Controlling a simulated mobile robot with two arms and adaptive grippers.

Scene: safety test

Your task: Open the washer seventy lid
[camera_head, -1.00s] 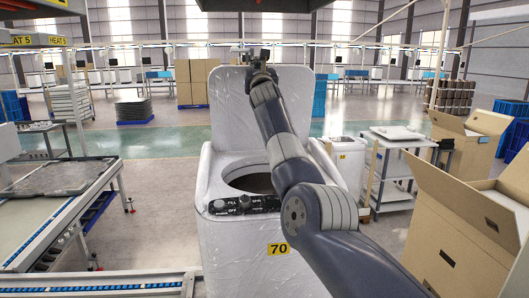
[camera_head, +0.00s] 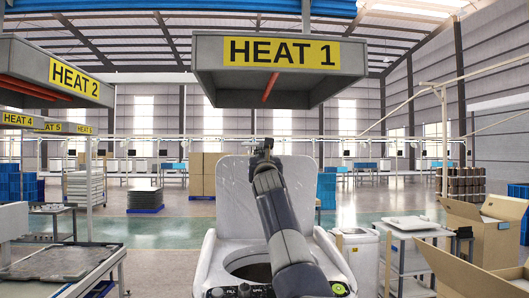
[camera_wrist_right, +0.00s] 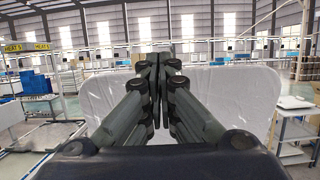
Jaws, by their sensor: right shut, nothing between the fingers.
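The white washer (camera_head: 208,262) stands in front of me, cut off by the bottom edge of the head view. Its lid (camera_head: 233,190) stands upright at the back, and the round drum opening (camera_head: 245,270) shows below it. My right arm reaches over the opening. My right gripper (camera_head: 262,147) is at the lid's top edge, shut and empty. In the right wrist view the shut fingers (camera_wrist_right: 157,70) show in front of the wide, pale lid (camera_wrist_right: 245,95). I cannot tell whether they touch it. My left gripper is out of view.
A hood marked HEAT 1 (camera_head: 280,80) hangs above and beyond the washer. A conveyor bench (camera_head: 60,262) is at left. A small white machine (camera_head: 360,255), a cart (camera_head: 415,227) and open cardboard boxes (camera_head: 485,225) stand at right.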

